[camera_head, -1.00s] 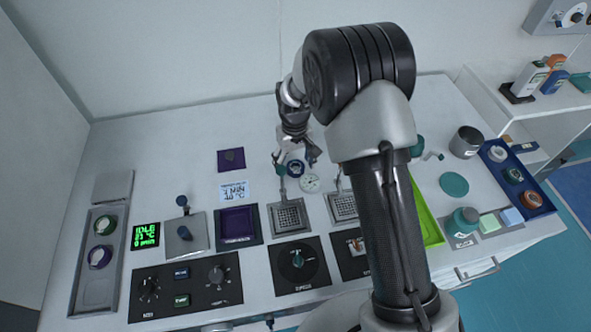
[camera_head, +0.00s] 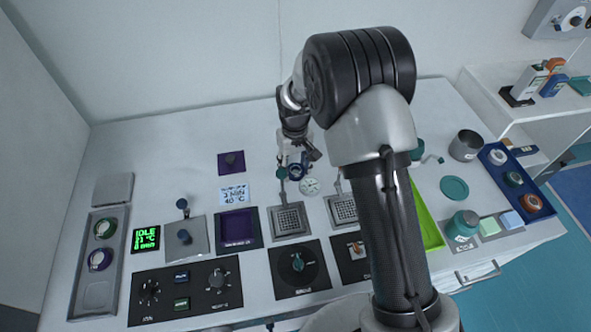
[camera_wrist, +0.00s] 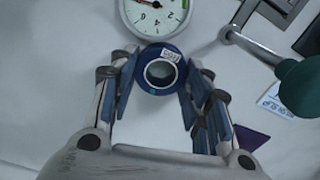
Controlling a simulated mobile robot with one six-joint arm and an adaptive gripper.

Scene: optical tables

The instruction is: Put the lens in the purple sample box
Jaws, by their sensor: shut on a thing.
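The lens is a dark blue ring with a clear centre and a small white label, seen in the wrist view (camera_wrist: 146,59). My gripper (camera_wrist: 161,82) is shut on it, one finger on each side of the rim. In the head view my gripper (camera_head: 300,152) is over the back middle of the table, with the lens (camera_head: 297,172) at its tips. A purple open square box (camera_head: 238,228) sits to the left and nearer the front. A flat purple square piece with a knob (camera_head: 231,162) lies behind it.
A round white dial (camera_head: 310,186) is right beside the lens. Two metal grid plates (camera_head: 289,219) with upright posts stand in front. A steel plate with a dark knob (camera_head: 184,237) is left of the purple box. Control panels (camera_head: 187,287) line the front edge. The back left is clear.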

